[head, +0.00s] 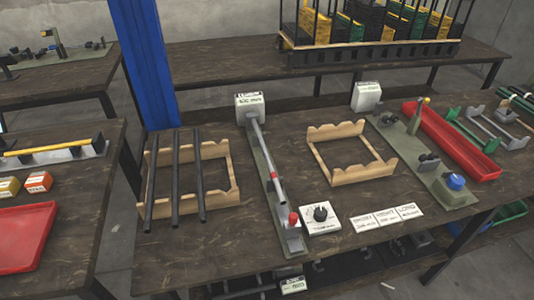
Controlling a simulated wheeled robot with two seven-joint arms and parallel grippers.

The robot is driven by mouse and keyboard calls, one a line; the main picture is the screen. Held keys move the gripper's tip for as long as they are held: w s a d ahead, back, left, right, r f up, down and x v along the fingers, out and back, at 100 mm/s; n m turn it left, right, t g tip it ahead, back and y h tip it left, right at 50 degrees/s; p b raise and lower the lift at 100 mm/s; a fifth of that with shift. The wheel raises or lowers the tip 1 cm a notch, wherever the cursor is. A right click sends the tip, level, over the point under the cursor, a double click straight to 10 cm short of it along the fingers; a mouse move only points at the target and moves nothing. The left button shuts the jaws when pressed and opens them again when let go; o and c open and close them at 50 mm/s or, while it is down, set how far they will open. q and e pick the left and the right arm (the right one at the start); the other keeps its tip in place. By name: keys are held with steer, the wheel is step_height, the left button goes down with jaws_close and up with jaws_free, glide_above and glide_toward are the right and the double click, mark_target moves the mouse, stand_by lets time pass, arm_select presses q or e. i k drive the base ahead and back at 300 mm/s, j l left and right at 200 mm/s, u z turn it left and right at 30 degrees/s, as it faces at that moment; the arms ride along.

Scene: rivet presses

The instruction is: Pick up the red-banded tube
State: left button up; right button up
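A grey tube (265,154) with a red band (273,176) near its front end lies along a long narrow grey-green fixture (268,197) in the middle of the table. Its far end is by a white labelled box (250,106); its near end is close to a red knob (293,217). Three dark tubes (175,180) without visible red bands lie across the left wooden rack (219,197). Neither of my grippers is in view.
An empty wooden rack (322,163) stands right of the fixture. A control box with a black dial (320,213) and white label cards (368,223) lie in front. A red tray (455,144) and a second fixture (437,184) are farther right. A blue post (147,65) rises behind the left rack.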

mark_target(278, 188)
steer(key=i+l+u, duration=0.15)
steer(key=l, duration=0.3)
steer(key=i+l+u, duration=0.15)
steer(key=l, duration=0.3)
steer(key=l+u, duration=0.15)
steer(key=l, duration=0.3)
